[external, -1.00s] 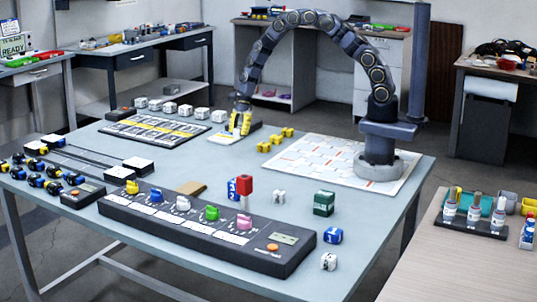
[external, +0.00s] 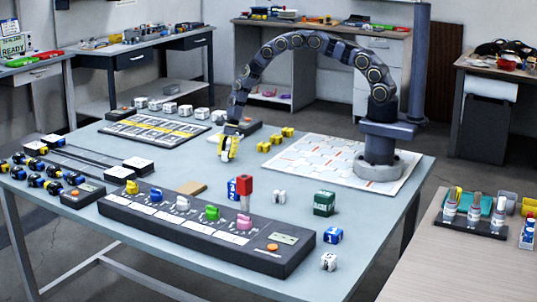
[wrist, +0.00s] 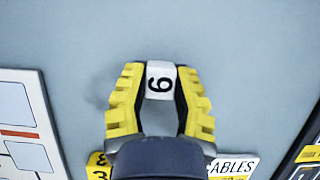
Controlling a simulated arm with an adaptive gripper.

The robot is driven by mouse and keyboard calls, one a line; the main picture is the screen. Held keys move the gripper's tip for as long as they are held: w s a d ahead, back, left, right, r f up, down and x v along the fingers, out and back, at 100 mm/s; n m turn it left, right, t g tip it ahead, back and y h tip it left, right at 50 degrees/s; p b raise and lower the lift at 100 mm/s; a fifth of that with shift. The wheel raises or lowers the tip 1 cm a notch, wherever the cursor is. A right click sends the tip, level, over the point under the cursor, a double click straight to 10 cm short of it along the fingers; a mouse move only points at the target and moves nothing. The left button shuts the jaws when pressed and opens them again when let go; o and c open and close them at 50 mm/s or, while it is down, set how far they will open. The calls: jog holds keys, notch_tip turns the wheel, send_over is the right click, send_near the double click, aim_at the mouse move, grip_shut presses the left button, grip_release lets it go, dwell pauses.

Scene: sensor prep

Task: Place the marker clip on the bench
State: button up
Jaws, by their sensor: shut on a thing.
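The marker clip (wrist: 159,80), a small white piece with a dark 6 or 9, is between the yellow fingertips of my gripper (wrist: 158,75) in the wrist view. My gripper is shut on it. In the external view my gripper (external: 228,149) points down over the far middle of the blue-grey bench (external: 310,260), and the clip is mostly hidden by the fingers. Bare bench surface lies around the clip in the wrist view. I cannot tell whether the clip touches the bench.
Several yellow numbered clips (external: 276,138) stand right of my gripper. A striped cable board (external: 155,130) is to the left, and a tiled mat (external: 320,158) to the right.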

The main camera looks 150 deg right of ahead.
jog(key=shift+f, duration=0.2)
jog(key=o, duration=0.7)
jog(key=shift+o, duration=0.2)
jog(key=shift+r, duration=0.1)
